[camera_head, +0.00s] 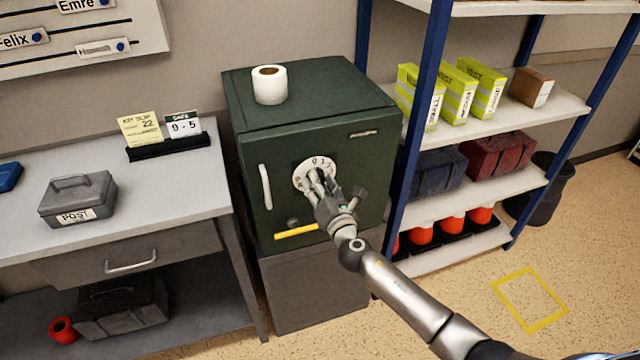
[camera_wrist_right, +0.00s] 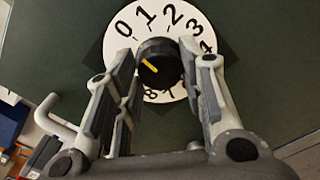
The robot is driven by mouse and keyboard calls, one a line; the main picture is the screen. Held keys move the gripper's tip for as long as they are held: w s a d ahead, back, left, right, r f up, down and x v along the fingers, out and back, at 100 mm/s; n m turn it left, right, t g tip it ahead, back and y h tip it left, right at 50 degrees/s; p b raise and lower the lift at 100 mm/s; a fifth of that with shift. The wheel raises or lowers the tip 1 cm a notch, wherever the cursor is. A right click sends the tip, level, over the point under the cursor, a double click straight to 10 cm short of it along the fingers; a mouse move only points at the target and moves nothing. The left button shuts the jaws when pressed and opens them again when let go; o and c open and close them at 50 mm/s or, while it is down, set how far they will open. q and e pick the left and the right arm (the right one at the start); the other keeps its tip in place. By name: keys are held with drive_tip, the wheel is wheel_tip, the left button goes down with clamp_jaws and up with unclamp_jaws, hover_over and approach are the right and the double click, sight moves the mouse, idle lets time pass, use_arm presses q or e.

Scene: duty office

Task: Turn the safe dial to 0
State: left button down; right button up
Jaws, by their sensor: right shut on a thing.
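The dark green safe (camera_head: 345,205) has a white numbered dial (camera_head: 301,173) on its door. My right gripper (camera_head: 318,180) is at the dial, its fingers closed on either side of the knob. In the right wrist view, the black knob (camera_wrist_right: 158,62) sits between the fingertips. Its yellow mark points left and slightly up. The numerals 0 to 4 show around the upper dial (camera_wrist_right: 148,32), with 0 at the upper left; the fingers hide parts of both sides. My left gripper is not in view.
The safe door has a pale handle (camera_head: 265,187) left of the dial and a yellow bar (camera_head: 296,232) below. A paper roll (camera_head: 269,86) stands on the safe. A "SAFE 0-5" card (camera_head: 184,125) stands on the left desk (camera_head: 150,170). A blue-posted shelf (camera_head: 440,205) stands close right.

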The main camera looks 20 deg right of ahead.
drive_tip(key=shift+f, duration=0.1)
idle(0.4)
drive_tip(key=o, duration=1)
drive_tip(key=shift+s, duration=0.1)
drive_tip(key=s, duration=1.2)
drive_tip(key=shift+d, duration=0.15)
drive_tip(key=shift+w, duration=0.1)
